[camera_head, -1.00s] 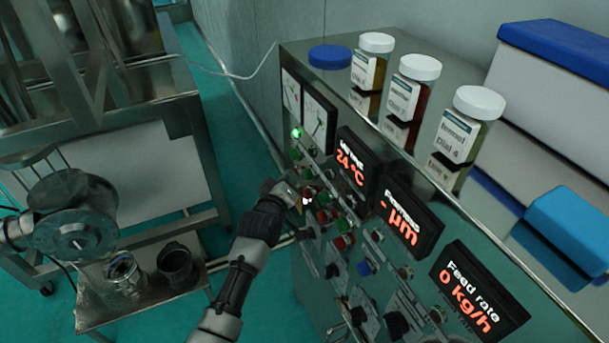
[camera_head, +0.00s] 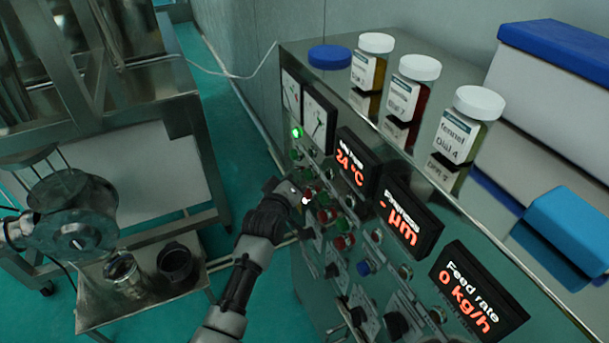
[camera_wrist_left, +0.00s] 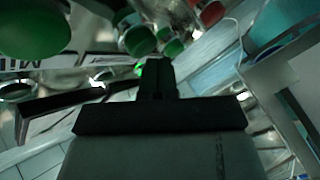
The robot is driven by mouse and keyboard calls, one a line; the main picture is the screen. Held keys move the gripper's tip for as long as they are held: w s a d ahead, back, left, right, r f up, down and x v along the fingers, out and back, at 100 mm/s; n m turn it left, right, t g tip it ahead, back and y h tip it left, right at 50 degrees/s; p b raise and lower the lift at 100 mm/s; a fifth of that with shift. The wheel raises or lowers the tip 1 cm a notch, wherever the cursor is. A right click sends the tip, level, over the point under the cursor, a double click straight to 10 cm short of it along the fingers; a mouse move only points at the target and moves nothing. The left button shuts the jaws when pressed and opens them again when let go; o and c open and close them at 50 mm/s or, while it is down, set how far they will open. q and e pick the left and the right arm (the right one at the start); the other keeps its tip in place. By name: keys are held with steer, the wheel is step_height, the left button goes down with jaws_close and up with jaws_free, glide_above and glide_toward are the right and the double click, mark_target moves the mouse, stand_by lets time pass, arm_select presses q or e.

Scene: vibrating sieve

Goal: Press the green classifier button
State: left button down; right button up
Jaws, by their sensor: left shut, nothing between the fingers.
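The control panel (camera_head: 362,238) has several green and red buttons, and a green lamp (camera_head: 297,132) is lit at its upper left. A green button (camera_head: 296,154) sits below the lamp. My left gripper (camera_head: 301,197) is shut and empty, its tip close against the button rows. In the left wrist view the shut fingers (camera_wrist_left: 157,78) point at the panel, and a large green button (camera_wrist_left: 32,28) is at upper left, apart from them. Smaller green buttons (camera_wrist_left: 172,47) are just beyond the fingertips. Labels are unreadable, so I cannot tell which is the classifier button, or whether the tip touches one.
Displays (camera_head: 358,163) stand out from the panel right of my gripper. Three white-capped jars (camera_head: 374,62) and a blue lid (camera_head: 330,57) are on the cabinet top. A metal cart (camera_head: 140,302) with two containers stands at lower left.

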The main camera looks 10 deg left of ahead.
arm_select(q)
steer(key=shift+w+d, duration=0.25)
steer(key=shift+d, duration=0.2)
stand_by(0.8)
steer(key=shift+a, duration=0.1)
steer(key=shift+s+a+p, duration=0.4)
steer(key=shift+s+a, duration=0.15)
steer(key=shift+a, duration=0.1)
steer(key=s+a, duration=0.1)
steer(key=a+p, duration=0.1)
steer(key=s+a+p, duration=0.1)
steer(key=a, duration=0.1)
steer(key=shift+s+a, duration=0.1)
steer(key=shift+s, duration=0.25)
steer(key=shift+f, duration=0.15)
stand_by(0.8)
